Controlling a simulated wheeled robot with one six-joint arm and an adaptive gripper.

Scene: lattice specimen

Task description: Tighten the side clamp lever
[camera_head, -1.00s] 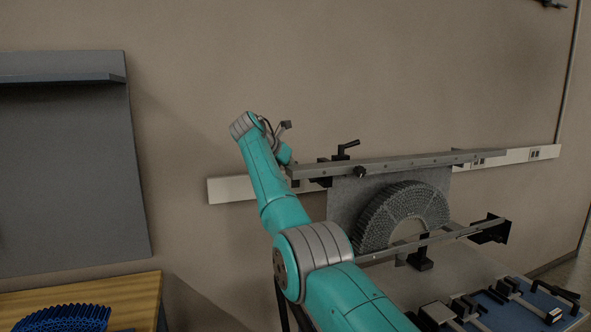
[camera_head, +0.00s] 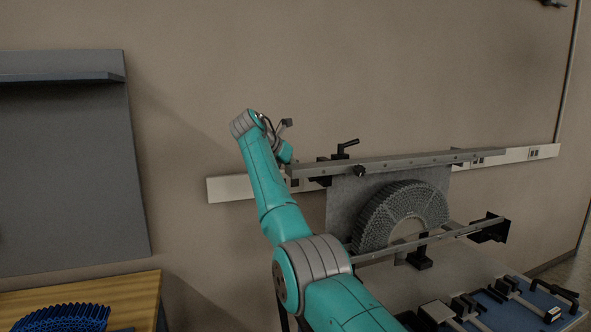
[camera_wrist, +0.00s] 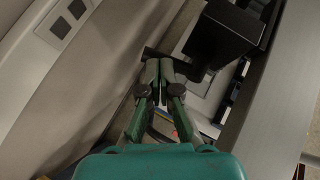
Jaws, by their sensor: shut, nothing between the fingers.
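A black clamp lever (camera_head: 347,147) stands on top of the metal rail (camera_head: 400,163) near its left end, its handle angled up to the right. A black round knob (camera_head: 359,171) sits just below it on the rail's front. I cannot tell which one is the side clamp lever. The grey arched lattice specimen (camera_head: 400,212) stands under the rail against a grey plate. In the wrist view my gripper (camera_wrist: 159,70) is shut and empty, its tips close to a black block (camera_wrist: 226,36); contact cannot be judged. In the head view my wrist hides the gripper, left of the rail's end.
A lower bar (camera_head: 430,239) with black clamps crosses in front of the specimen. A blue tray (camera_head: 517,318) with black clamp parts lies at lower right. A wooden table (camera_head: 135,290) with a blue lattice piece (camera_head: 65,318) is at lower left. The wall carries a white socket strip (camera_head: 232,190).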

